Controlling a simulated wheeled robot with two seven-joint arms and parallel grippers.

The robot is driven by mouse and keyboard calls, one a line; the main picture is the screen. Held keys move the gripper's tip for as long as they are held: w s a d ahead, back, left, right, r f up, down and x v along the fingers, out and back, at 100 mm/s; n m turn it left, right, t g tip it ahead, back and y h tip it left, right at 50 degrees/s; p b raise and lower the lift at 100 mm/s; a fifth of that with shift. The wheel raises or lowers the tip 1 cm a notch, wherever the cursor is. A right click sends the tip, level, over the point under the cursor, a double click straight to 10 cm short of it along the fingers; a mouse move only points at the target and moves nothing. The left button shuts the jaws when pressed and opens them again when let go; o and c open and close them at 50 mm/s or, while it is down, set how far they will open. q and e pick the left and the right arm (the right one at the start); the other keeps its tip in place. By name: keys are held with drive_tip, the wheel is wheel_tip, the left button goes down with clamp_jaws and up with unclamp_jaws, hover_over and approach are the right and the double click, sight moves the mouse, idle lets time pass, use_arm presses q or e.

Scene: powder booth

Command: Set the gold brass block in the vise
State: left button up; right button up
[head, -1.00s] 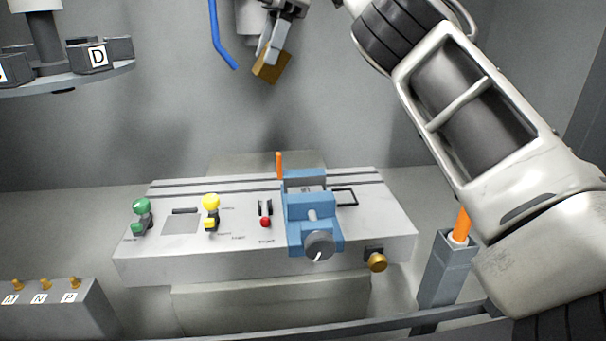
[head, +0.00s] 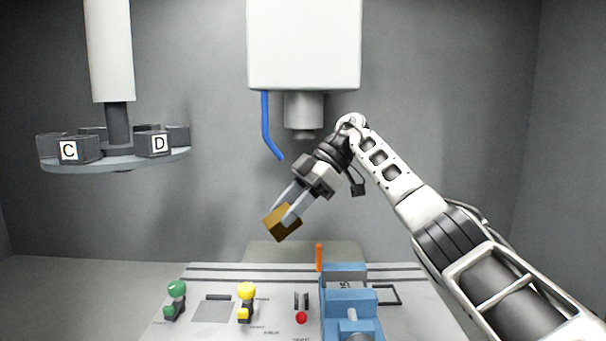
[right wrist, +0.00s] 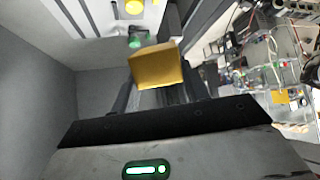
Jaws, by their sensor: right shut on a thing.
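The gold brass block (head: 282,222) is held tilted in the air between the fingers of my right gripper (head: 287,207), which is shut on it. In the right wrist view the block (right wrist: 156,67) sits at the fingertips, in front of the dark gripper fingers. The blue vise (head: 347,297) stands on the white table, below and to the right of the block in the head view. Its front part is cut off by the lower picture edge. The block is well above the table and apart from the vise. My left gripper does not show.
The white table (head: 210,331) carries a green knob (head: 176,289), a yellow knob (head: 246,290) and a red button (head: 301,317). An orange upright (head: 319,257) stands behind the vise. A spindle (head: 304,110) and blue hose (head: 267,125) hang above. A carousel (head: 115,160) with lettered blocks hangs left.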

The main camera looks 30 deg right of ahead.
drive_tip(key=s+d+f+m+t+y+b, duration=0.1)
drive_tip(key=s+d+f+t+b, duration=0.1)
drive_tip(key=d+f, duration=0.1)
drive_tip(key=s+d+f+m+t+y+b, duration=0.1)
drive_tip(key=s+d+f+t+y+b, duration=0.1)
drive_tip(key=d, duration=0.3)
drive_tip(key=s+d+f+m+t+y+b, duration=0.1)
drive_tip(key=s+d+f+m+t+b, duration=0.1)
drive_tip(key=d+f, duration=0.2)
drive_tip(key=shift+s+d+f+t+b, duration=0.1)
drive_tip(key=shift+d+f+t+b, duration=0.25)
drive_tip(key=shift+d, duration=0.2)
drive_tip(key=shift+f, duration=0.15)
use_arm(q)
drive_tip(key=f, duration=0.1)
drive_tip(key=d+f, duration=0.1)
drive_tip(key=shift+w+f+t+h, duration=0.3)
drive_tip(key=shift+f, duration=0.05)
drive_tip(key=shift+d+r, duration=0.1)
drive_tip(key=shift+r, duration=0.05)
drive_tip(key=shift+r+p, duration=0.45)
use_arm(e)
drive_tip(key=shift+d, duration=0.1)
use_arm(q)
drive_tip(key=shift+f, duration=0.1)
use_arm(e)
drive_tip(key=shift+f, duration=0.15)
